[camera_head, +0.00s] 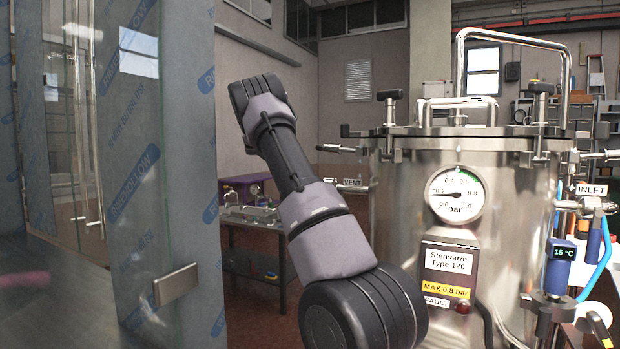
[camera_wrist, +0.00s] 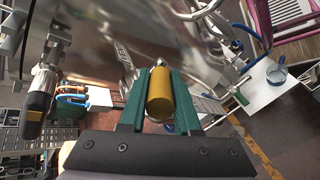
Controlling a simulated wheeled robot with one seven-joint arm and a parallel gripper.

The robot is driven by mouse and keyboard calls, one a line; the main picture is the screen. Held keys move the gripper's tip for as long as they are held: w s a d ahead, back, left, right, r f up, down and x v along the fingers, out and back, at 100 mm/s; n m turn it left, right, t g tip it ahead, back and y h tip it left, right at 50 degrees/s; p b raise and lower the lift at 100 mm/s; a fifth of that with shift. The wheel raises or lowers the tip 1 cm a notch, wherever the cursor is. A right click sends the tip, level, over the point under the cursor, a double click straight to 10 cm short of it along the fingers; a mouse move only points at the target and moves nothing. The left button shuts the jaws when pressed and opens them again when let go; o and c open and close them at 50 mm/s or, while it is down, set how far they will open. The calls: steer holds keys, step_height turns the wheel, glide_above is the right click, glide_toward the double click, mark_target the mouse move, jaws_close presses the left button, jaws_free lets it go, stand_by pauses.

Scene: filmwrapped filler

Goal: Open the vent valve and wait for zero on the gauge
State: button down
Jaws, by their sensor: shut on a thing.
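The steel vessel (camera_head: 400,240) stands at right in the head view. Its round gauge (camera_head: 456,194) faces me, with the dark needle pointing left, near the 0.2 mark. A VENT label (camera_head: 352,182) hangs at the vessel's left side, partly covered by my arm. In the wrist view, my gripper (camera_wrist: 160,78) has green fingers closed on both sides of a yellow-brown cylinder (camera_wrist: 160,94), which looks like the vent valve's knob. A tag (camera_wrist: 124,57) shows just left of the fingers. My gripper does not show in the head view.
A film-wrapped panel (camera_head: 165,150) stands close at left. A plate reads MAX 0.8 bar (camera_head: 447,289). An INLET label (camera_head: 591,190) and blue hose (camera_head: 601,262) are at the vessel's right. A low table (camera_head: 262,225) stands behind my arm.

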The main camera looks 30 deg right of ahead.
steer(key=shift+w+a+f+g+h, duration=0.2)
steer(key=shift+f+g+h, duration=0.2)
steer(key=shift+g+h, duration=0.25)
steer(key=c, duration=0.6)
jaws_free()
steer(key=shift+d, duration=0.1)
